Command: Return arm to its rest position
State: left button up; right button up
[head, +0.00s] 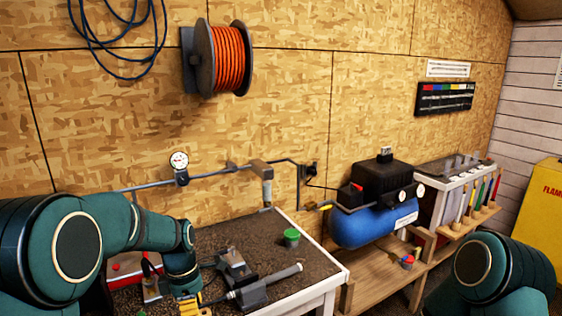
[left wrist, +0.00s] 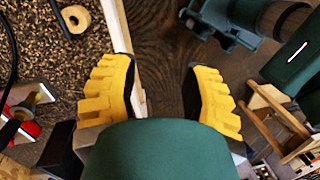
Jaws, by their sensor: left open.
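My left arm comes in from the left in the head view, and its gripper (head: 192,304) hangs low at the front of the workbench (head: 215,236), partly cut off by the bottom edge. In the left wrist view the two yellow fingers of the left gripper (left wrist: 162,85) stand wide apart with nothing between them, over dark floor beside the bench's pale edge. A dark vise (head: 240,272) is on the bench to the right of the gripper. A rod with a light tip (head: 285,274) lies at the vise. My right arm shows at the lower right, but its gripper is out of view.
A green-lidded tub (head: 291,238) stands on the bench. Right of it are a blue compressor (head: 373,222) on a wooden stand, a tool rack (head: 468,215) and a yellow cabinet (head: 540,215). In the left wrist view a tan ring (left wrist: 76,18) lies on the bench top.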

pick_arm(q)
notch_tip(320, 180, down, 10)
jog(key=d+m, duration=0.1)
jog(key=m, duration=0.3)
jog(key=s+d+f+m+t+h+b, duration=0.1)
jog(key=s+d+f+m+b, duration=0.1)
jog(key=s+d+f+m, duration=0.2)
jog(key=s+d+f+m+t+h+b, duration=0.1)
jog(key=s+d+f+m, duration=0.4)
jog(key=s+f+m, duration=0.6)
jog(key=shift+s+f+t+h+b, duration=0.35)
jog(key=shift+s+f+t, duration=0.25)
jog(key=shift+f+t, duration=0.15)
pick_arm(e)
jog(key=f, duration=0.4)
jog(key=shift+w+a+f, duration=0.15)
jog(key=shift+w+f, duration=0.1)
jog(key=shift+f, duration=0.1)
